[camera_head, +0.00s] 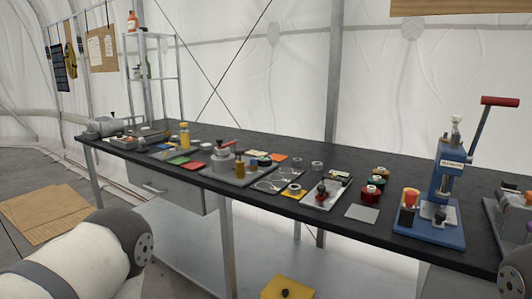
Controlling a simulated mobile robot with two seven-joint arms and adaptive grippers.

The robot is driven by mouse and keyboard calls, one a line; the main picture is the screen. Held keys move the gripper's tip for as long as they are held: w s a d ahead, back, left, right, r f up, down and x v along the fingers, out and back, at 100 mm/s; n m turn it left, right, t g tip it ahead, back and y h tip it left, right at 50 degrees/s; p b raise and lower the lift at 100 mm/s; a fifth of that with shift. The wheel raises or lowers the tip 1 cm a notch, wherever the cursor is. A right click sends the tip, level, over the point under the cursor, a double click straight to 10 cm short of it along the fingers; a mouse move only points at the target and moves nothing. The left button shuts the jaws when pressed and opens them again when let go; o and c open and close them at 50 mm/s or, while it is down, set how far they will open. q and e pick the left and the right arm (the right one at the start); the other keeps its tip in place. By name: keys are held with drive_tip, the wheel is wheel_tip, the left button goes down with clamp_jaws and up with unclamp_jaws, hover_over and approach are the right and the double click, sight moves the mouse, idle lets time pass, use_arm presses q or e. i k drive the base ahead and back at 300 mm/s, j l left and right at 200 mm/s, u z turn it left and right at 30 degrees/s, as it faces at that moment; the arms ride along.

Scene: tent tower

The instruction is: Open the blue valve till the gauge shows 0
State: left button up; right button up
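I cannot make out a valve or a gauge for certain in the head view. A small blue round part (264,161) sits among the parts in the middle of the bench, but it is too small to tell what it is. A blue press (445,190) with a red-handled lever stands at the right of the bench; I see no gauge dial on it. Only links of my arms show, at the lower left and the right edge. Neither gripper is in view.
The long black bench (383,228) holds several trays and small parts. A grey machine (105,126) stands at its far left end. A yellow box (287,287) is below the bench. Cardboard (45,216) lies on the floor at left. A wire rack (153,62) stands behind.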

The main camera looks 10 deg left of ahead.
sight(254, 161)
drive_tip(key=i+j+z, duration=0.15)
drive_tip(key=j+z, duration=0.2)
drive_tip(key=j, duration=0.35)
drive_tip(key=j+z, duration=0.4)
drive_tip(key=j, duration=0.3)
